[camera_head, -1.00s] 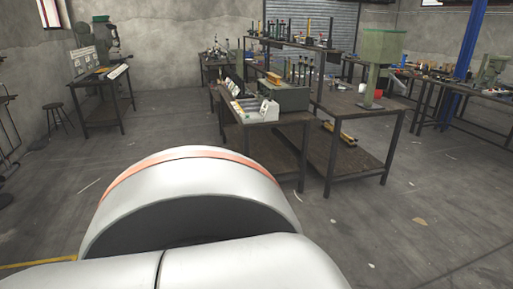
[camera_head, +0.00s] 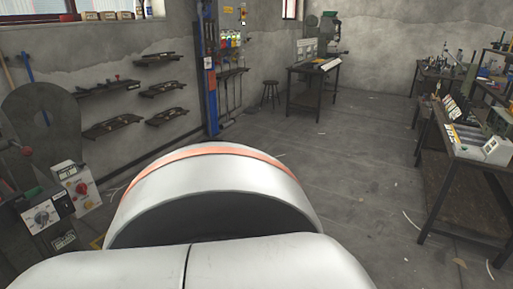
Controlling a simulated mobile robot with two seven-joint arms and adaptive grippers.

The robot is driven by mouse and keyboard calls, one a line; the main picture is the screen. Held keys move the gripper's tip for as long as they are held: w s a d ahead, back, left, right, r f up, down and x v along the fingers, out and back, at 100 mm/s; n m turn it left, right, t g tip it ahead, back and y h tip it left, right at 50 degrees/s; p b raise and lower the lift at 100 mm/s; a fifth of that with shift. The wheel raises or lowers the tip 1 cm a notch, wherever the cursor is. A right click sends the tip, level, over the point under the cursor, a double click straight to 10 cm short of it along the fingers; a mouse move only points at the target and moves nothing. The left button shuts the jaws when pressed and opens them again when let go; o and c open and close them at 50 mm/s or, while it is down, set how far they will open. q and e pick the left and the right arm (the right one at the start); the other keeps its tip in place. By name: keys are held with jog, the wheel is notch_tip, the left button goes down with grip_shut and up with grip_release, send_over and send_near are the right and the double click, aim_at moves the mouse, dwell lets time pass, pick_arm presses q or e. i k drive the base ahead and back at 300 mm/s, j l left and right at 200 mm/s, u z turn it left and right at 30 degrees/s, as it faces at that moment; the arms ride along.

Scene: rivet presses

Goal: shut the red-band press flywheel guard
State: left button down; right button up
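Neither of my grippers shows in the head view. I cannot pick out a press with a red band. At the left edge stands a dark grey machine part with a rounded top (camera_head: 38,125). Next to it are a grey control box with dials (camera_head: 45,215) and a box with a red button (camera_head: 78,187). I cannot tell whether the rounded part is a flywheel guard. The white rounded shape with an orange band in the foreground is part of my own body and hides the floor behind it.
Wall shelves (camera_head: 125,125) hold dark parts on the left wall. A blue post (camera_head: 210,70) stands near the back left. A stool (camera_head: 270,93) and a small table (camera_head: 315,72) are at the back. A workbench (camera_head: 468,145) stands on the right. The middle floor is open.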

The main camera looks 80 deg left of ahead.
aim_at(60, 142)
jog(key=u, duration=4.5)
jog(key=i+l+z, duration=0.55)
jog(key=z, duration=0.2)
jog(key=i+l+z, duration=0.55)
jog(key=i+z, duration=0.65)
jog(key=i, duration=0.25)
jog(key=i+u, duration=0.5)
jog(key=i+l+u, duration=0.15)
jog(key=i+u, duration=0.35)
jog(key=i+j+u, duration=0.1)
jog(key=i+u, duration=0.35)
jog(key=i, duration=0.2)
jog(key=i+l+u, duration=0.1)
jog(key=i+u, duration=0.35)
jog(key=i, duration=0.15)
